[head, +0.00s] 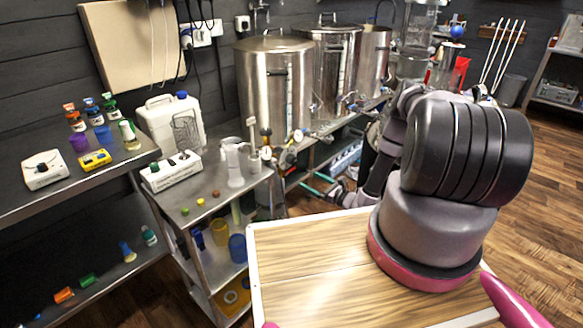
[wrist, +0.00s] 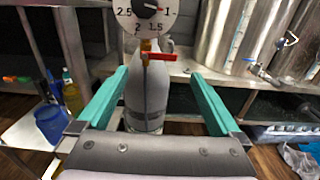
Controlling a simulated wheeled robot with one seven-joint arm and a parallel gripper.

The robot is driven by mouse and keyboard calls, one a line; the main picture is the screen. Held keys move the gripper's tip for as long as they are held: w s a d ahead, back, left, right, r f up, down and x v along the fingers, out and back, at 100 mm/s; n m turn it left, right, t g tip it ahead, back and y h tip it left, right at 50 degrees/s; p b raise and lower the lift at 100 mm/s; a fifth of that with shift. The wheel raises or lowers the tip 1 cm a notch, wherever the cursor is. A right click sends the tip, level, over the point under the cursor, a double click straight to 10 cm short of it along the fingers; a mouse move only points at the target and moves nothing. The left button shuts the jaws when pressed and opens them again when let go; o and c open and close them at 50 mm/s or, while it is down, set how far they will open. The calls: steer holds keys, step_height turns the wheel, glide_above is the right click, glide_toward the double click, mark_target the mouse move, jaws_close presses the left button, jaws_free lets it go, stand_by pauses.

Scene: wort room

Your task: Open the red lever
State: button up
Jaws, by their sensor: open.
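The red lever (wrist: 158,56) lies roughly level across a small brass fitting (wrist: 148,45) in the wrist view, just under a round white dial (wrist: 150,15) with a black knob or pointer. Behind and below it stands a pale grey-white bottle-shaped body (wrist: 146,92). My gripper (wrist: 158,74) is open, its teal fingers spread to either side of the bottle shape in the picture. The lever appears beyond the fingertips, between them, with no visible contact. In the head view I cannot pick out the lever clearly; my arm reaches down past the tanks.
Steel tanks (head: 275,85) with taps stand on a bench at the back. A steel cart (head: 215,190) with a white jug (head: 172,122) and small items stands left of my arm. In the wrist view, a tank (wrist: 235,35) and its tap (wrist: 262,70) are at right; a blue cup (wrist: 52,122) is at left.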

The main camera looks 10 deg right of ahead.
mark_target(291, 170)
steer(key=x, duration=1)
steer(key=shift+a, duration=0.1)
steer(key=c, duration=1.1)
